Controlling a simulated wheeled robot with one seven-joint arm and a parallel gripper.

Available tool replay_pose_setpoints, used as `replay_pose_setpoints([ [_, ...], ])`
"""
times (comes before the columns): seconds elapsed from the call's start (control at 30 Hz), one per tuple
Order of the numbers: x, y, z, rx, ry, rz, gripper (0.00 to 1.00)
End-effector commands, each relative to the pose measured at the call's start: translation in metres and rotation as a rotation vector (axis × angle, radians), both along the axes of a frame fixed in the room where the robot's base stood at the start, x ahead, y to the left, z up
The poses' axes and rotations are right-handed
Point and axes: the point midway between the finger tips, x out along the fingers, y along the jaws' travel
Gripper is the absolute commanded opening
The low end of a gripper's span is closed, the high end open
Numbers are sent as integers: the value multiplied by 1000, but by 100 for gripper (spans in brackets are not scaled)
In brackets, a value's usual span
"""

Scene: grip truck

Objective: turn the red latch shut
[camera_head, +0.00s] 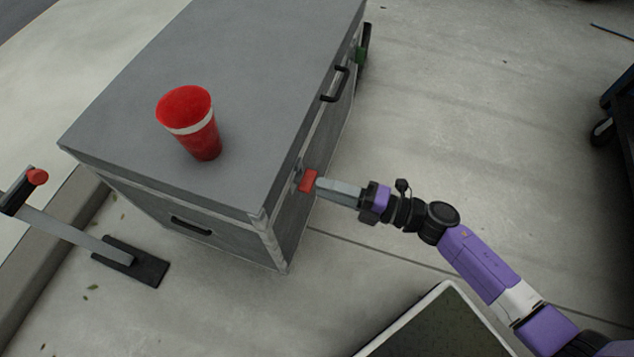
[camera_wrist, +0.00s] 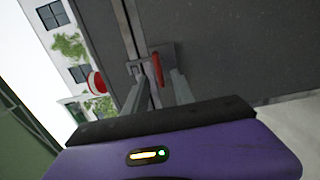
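The red latch (camera_head: 308,181) is on the side of the large grey case (camera_head: 255,75), near its front corner and just below the lid edge. In the wrist view the latch's red handle (camera_wrist: 157,62) stands on a grey mounting plate beside the lid seam. My gripper (camera_head: 319,186) is at the latch from the right, its tips close to the red handle. In the wrist view my gripper's fingers (camera_wrist: 162,78) are apart, with the lower end of the handle between them. A gap shows beside the handle; I cannot tell whether a finger touches it.
A red cup with a white band (camera_head: 190,122) stands on the case lid. Black handles (camera_head: 336,84) are on the case's sides. A metal lever with a red knob (camera_head: 75,232) is at the left. A dark, pale-rimmed surface (camera_head: 440,325) lies below my arm.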

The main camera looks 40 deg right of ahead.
Motion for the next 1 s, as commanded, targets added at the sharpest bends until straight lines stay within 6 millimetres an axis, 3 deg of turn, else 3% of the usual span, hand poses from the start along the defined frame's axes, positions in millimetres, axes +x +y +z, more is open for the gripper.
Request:
replay_pose_setpoints([
  [0.1, -17, -13, 1, -2, 2, -3, 31],
  [0.33, -35, -26, 0, -1, 2, -1, 31],
  [1.0, -36, -27, -1, 8, 7, -3, 31],
])
